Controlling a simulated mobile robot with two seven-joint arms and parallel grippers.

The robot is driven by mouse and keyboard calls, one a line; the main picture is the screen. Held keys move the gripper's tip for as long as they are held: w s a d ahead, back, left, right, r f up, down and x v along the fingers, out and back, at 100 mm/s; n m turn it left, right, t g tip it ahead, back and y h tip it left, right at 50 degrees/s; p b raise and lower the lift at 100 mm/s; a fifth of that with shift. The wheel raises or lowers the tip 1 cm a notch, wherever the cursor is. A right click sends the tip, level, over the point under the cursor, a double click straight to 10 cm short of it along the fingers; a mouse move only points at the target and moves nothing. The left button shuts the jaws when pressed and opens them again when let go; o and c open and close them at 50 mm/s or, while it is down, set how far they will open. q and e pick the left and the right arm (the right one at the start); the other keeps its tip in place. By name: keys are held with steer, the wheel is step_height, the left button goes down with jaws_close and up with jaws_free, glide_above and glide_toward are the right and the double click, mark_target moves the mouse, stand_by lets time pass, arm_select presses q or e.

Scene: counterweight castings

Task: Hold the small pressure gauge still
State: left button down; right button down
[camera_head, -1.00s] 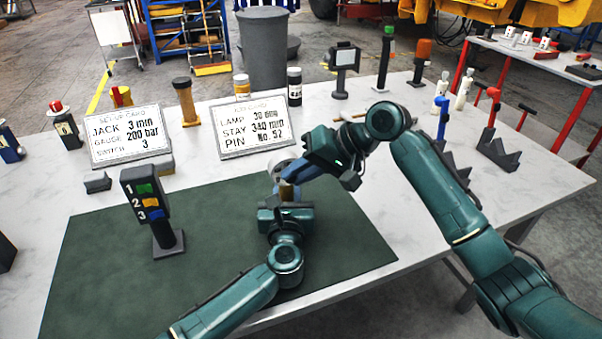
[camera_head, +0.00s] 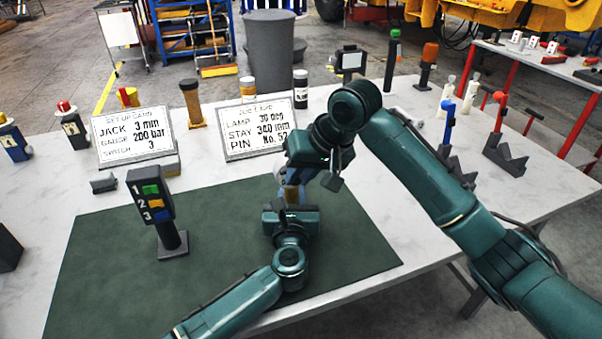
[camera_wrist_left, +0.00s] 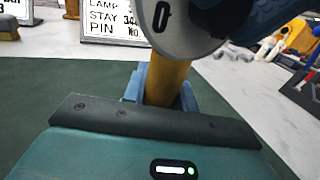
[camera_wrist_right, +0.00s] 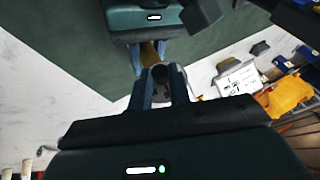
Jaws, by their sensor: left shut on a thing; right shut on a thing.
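My left gripper (camera_wrist_left: 162,88) is shut around the stem from below, above the green mat. My right gripper (camera_head: 294,176) is shut on the gauge's head, just above the left one. In the right wrist view its blue fingers (camera_wrist_right: 160,88) close on a dark round part (camera_wrist_right: 163,74). In the head view the right gripper hides most of the dial.
The green mat (camera_head: 110,265) is clear to the left around a post with buttons 1, 2, 3 (camera_head: 152,200). Two printed cards (camera_head: 136,138) stand behind it. A dark stand (camera_head: 350,62) and several upright tools are at the back and right.

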steer(key=c, duration=1.3)
jaws_free()
steer(key=v, duration=1.2)
arm_select(q)
steer(key=c, duration=1)
jaws_free()
steer(key=shift+c, duration=0.2)
